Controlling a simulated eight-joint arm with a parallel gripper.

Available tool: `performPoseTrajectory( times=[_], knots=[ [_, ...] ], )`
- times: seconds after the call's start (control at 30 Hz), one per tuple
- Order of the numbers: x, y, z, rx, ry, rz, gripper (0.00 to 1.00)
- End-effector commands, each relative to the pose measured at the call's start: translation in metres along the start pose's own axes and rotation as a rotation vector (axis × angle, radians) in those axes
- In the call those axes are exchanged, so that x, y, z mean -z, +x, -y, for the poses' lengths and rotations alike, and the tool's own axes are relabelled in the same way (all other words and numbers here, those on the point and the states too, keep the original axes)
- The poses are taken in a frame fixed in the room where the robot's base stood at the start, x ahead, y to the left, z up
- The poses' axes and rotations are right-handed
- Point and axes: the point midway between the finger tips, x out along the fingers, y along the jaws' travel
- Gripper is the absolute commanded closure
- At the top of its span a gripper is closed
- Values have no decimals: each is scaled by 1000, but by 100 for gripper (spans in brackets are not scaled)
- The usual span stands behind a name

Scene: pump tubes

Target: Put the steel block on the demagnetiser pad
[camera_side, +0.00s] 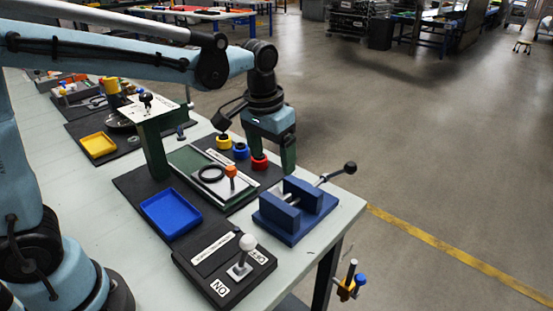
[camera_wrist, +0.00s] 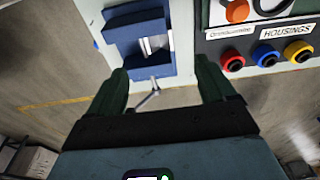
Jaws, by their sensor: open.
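My gripper (camera_side: 272,150) is open and points down near the right end of the bench, behind the blue vise (camera_side: 297,208). In the wrist view, the fingers of my gripper (camera_wrist: 161,72) are spread with nothing between them. The vise (camera_wrist: 138,28) shows just beyond them, with silvery parts in its gap; I cannot tell whether a steel block is among these. I cannot make out a separate steel block elsewhere. A black box (camera_side: 205,270) with a white-knobbed lever and ON/OFF labels stands at the front; its long label is unreadable, so I cannot confirm the demagnetiser pad.
A blue tray (camera_side: 170,213), a green-framed stand (camera_side: 155,140) and a fixture plate with an orange-knobbed post (camera_side: 231,172) lie left of the vise. Yellow, blue and red housings (camera_side: 241,151) sit by my gripper. The vise handle (camera_side: 349,168) juts past the bench edge.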

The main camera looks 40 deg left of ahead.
Motion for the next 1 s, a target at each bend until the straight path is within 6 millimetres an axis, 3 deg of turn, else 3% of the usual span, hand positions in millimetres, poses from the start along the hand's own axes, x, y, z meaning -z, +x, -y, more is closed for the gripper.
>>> performPoseTrajectory(
  times=[0.27,0.8,1.0],
  knots=[
    [3,16,-2,2,0,15,17],
    [2,101,-2,2,0,14,17],
    [2,119,-2,2,0,13,17]
  ],
)
